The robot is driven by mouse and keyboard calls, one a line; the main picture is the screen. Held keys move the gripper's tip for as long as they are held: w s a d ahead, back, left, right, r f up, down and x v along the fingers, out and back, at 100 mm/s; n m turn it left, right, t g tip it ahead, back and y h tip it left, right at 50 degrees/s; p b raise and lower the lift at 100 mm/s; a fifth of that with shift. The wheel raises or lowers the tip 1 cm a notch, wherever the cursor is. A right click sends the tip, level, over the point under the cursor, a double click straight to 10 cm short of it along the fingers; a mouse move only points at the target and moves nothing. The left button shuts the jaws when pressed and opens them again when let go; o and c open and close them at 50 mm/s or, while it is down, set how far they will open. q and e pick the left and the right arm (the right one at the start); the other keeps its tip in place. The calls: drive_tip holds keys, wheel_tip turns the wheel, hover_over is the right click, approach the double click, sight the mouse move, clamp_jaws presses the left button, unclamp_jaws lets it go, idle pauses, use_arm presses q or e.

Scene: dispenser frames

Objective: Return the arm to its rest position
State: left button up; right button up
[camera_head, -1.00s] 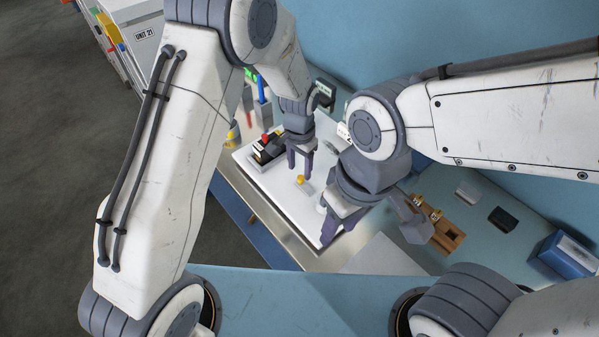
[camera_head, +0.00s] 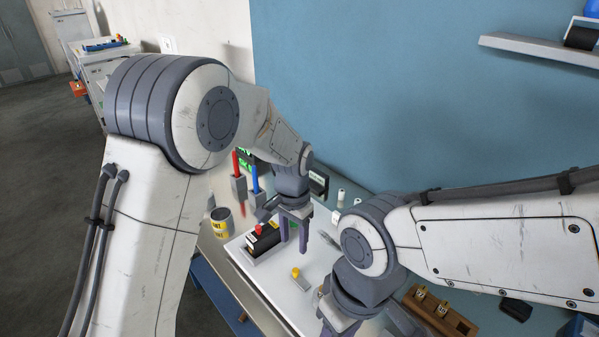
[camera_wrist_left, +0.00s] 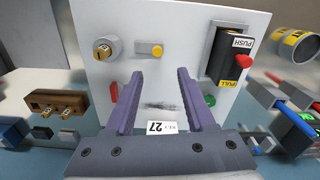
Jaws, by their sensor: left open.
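My left gripper (camera_head: 294,242) is open and empty above the white panel (camera_head: 283,293). In the left wrist view its two purple fingers (camera_wrist_left: 160,73) stand apart with nothing held between them, and the white panel (camera_wrist_left: 130,22) lies beyond. The panel carries a yellow button (camera_wrist_left: 155,50), a round brass key lock (camera_wrist_left: 104,48) and a black PUSH/PULL switch with a red knob (camera_wrist_left: 243,62). My right gripper (camera_head: 327,327) is partly cut off at the bottom of the head view; its opening cannot be made out.
A yellow-banded can (camera_head: 221,224) and red (camera_head: 237,165) and blue (camera_head: 254,180) handles stand left of the gripper. A wooden block with brass pieces (camera_head: 465,328) lies at lower right. A blue wall (camera_head: 370,90) rises behind, with a shelf (camera_head: 520,48) at upper right.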

use_arm(q)
drive_tip(key=s+a+r+b, duration=0.1)
drive_tip(key=s+r, duration=0.1)
drive_tip(key=s, duration=1.1)
drive_tip(key=s+a+r+h+b, duration=0.1)
drive_tip(key=s+r+b, duration=0.1)
drive_tip(key=s, duration=1)
drive_tip(key=shift+s+r, duration=0.4)
drive_tip(key=shift+r, duration=0.15)
